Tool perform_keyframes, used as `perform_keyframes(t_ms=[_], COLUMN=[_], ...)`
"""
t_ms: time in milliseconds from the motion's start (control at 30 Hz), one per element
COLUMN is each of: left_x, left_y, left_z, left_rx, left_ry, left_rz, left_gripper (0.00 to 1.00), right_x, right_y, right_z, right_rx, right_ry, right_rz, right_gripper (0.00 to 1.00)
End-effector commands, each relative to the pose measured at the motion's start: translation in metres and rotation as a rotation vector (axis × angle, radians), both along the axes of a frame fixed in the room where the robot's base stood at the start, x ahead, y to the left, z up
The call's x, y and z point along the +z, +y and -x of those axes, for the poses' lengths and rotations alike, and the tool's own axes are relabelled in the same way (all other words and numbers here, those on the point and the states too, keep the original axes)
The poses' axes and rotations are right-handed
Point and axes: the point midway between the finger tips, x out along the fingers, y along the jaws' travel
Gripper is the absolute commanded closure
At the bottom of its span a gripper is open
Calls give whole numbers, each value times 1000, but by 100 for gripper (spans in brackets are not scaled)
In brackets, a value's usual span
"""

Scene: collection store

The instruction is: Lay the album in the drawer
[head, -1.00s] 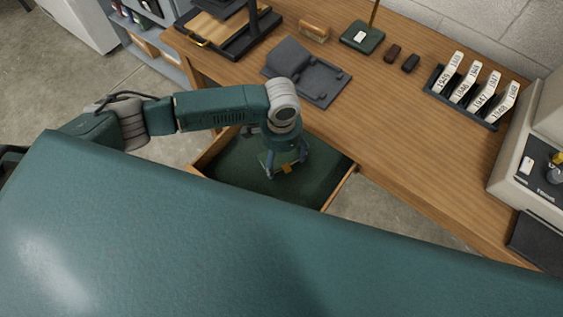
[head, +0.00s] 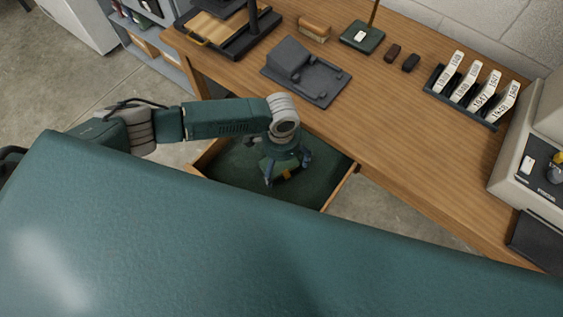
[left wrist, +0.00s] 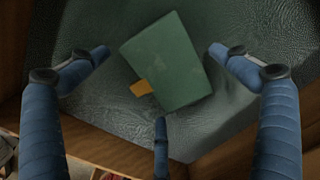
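The album (left wrist: 165,65) is a flat green rectangle with an orange tab on one edge. In the left wrist view it appears to lie flat on the dark green lining of the open drawer (head: 341,188), turned at an angle. My left gripper (head: 287,168) is low inside the drawer, above the album. In the left wrist view its three fingers (left wrist: 160,82) are spread around the album, with gaps between them and its edges. My right gripper is out of view.
The wooden desktop (head: 400,130) lies behind the drawer. On it are a dark grey cradle-like stand (head: 305,75), a rack of numbered tabs (head: 470,95) and a beige device (head: 540,170) at right. Wooden drawer walls (left wrist: 115,150) stand close around my fingers.

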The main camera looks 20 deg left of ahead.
Motion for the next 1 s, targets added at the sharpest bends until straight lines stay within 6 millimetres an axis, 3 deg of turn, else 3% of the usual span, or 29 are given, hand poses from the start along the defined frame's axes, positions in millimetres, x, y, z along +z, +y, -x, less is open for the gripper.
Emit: perform_keyframes(t_ms=[267,367,700,1000], left_x=[6,19,90,122], left_y=[0,0,0,1], left_z=[-1,-2,-2,-1], left_rx=[0,1,0,1], left_ry=[-1,-3,-4,-1], left_rz=[0,1,3,1], left_gripper=[1,1,1,1], right_x=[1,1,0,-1], right_y=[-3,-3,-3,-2], right_z=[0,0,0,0], right_rx=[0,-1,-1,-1], right_ry=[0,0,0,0], right_rz=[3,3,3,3], right_gripper=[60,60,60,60])
